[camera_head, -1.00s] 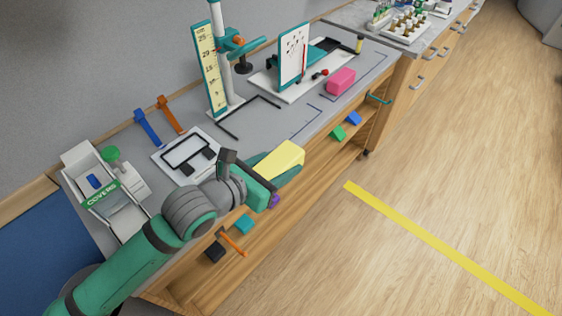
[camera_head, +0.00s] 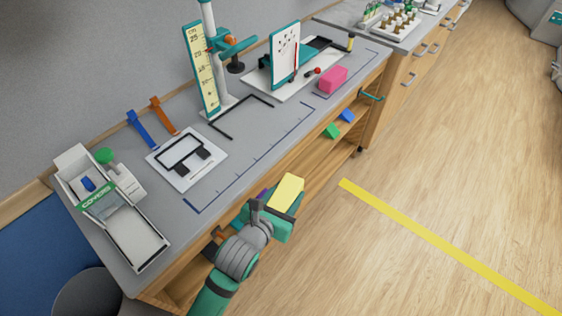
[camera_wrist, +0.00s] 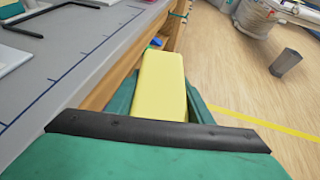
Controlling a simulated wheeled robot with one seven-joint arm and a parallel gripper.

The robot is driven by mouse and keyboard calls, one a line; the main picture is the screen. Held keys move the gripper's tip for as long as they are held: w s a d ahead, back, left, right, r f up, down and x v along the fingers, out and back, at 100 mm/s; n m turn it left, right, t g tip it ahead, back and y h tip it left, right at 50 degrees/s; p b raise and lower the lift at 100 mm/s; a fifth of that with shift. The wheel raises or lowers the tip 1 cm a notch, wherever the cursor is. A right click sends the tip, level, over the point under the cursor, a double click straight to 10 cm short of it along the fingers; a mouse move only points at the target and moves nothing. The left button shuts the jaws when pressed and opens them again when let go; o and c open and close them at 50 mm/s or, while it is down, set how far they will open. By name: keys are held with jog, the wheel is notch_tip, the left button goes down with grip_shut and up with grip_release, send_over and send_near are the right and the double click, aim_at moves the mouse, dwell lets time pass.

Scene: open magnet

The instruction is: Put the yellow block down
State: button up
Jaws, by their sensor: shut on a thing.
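The yellow block (camera_head: 287,192) is held in my gripper (camera_head: 284,204), in front of the bench's front edge and over the side of the open shelf. In the wrist view the yellow block (camera_wrist: 162,82) stands out between the green fingers of my gripper (camera_wrist: 160,100), with the bench edge to its left and the floor to its right. My gripper is shut on it. The block's lower end is hidden by the gripper.
The grey bench top (camera_head: 250,150) has a clear marked strip along its front. A pink block (camera_head: 332,80) lies farther back. A white board with a black frame (camera_head: 187,158) and a white COVERS box (camera_head: 110,205) stand left. Green (camera_head: 332,131) and blue (camera_head: 347,115) blocks are on the shelf below.

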jog(key=d+f+n+y, duration=0.2)
jog(key=d+f+y, duration=0.1)
jog(key=f, duration=1.1)
jog(key=d+f+n+t+y, duration=0.1)
jog(key=d+f+n+y, duration=0.2)
jog(key=f, duration=1.2)
jog(key=shift+d, duration=0.25)
jog(key=shift+s+d+r, duration=0.1)
